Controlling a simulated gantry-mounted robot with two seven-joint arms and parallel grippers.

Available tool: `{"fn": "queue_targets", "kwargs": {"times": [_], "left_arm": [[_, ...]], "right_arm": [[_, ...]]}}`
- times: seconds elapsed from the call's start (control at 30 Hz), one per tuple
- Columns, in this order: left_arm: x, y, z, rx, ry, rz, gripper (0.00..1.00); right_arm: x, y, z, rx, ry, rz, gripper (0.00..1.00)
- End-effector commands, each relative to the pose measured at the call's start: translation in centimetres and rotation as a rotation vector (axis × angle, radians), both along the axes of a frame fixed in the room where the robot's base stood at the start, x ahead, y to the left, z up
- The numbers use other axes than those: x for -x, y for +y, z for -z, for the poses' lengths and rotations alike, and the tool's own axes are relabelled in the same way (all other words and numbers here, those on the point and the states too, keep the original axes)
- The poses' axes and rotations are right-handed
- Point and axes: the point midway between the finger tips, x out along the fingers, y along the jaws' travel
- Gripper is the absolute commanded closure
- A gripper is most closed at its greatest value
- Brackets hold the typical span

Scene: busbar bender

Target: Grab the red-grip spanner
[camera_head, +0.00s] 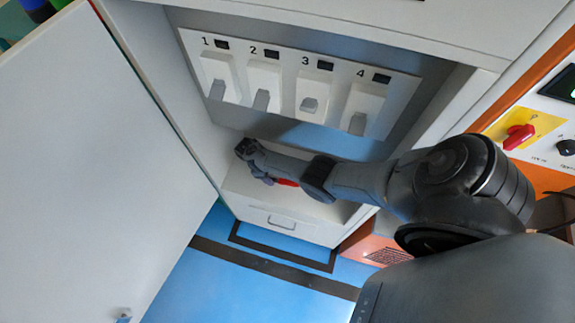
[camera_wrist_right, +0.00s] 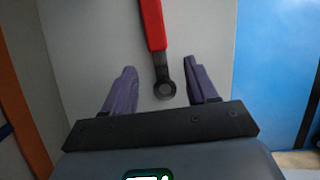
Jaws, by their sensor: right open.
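The red-grip spanner lies on the light shelf (camera_head: 238,181) of the open cabinet, where its red grip (camera_head: 287,183) shows in the head view beside my right gripper (camera_head: 264,178). In the right wrist view the red grip (camera_wrist_right: 152,24) runs up out of the top edge, and the dark ring end (camera_wrist_right: 165,90) points towards the gripper. My right gripper's two fingers (camera_wrist_right: 163,70) are open, one on each side of the spanner's dark end, with a gap on both sides. Whether the fingertips touch the shelf cannot be told. My left gripper is not in view.
A panel (camera_head: 330,75) with numbered switches 1 to 4 stands above the shelf. The open white door (camera_head: 90,150) is at the left. A drawer front (camera_head: 283,221) with a handle is below. A red rotary switch (camera_head: 518,137) is on the right.

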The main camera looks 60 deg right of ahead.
Motion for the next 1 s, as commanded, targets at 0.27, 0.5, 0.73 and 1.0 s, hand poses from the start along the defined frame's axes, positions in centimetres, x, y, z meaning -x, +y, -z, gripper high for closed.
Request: {"fn": "queue_targets", "kwargs": {"times": [0.27,0.5,0.73,1.0], "left_arm": [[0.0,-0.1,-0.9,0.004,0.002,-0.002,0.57],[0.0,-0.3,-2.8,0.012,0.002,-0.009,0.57],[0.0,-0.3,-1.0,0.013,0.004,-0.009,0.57],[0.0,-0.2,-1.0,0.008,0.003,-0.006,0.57]], "right_arm": [[1.4,-0.4,-0.1,0.000,0.001,0.000,0.43],[4.8,-1.3,-0.3,0.001,0.003,0.001,0.43],[5.5,-1.6,2.6,0.000,0.000,0.000,0.43],[5.7,-1.6,2.8,0.000,0.000,0.000,0.43]]}}
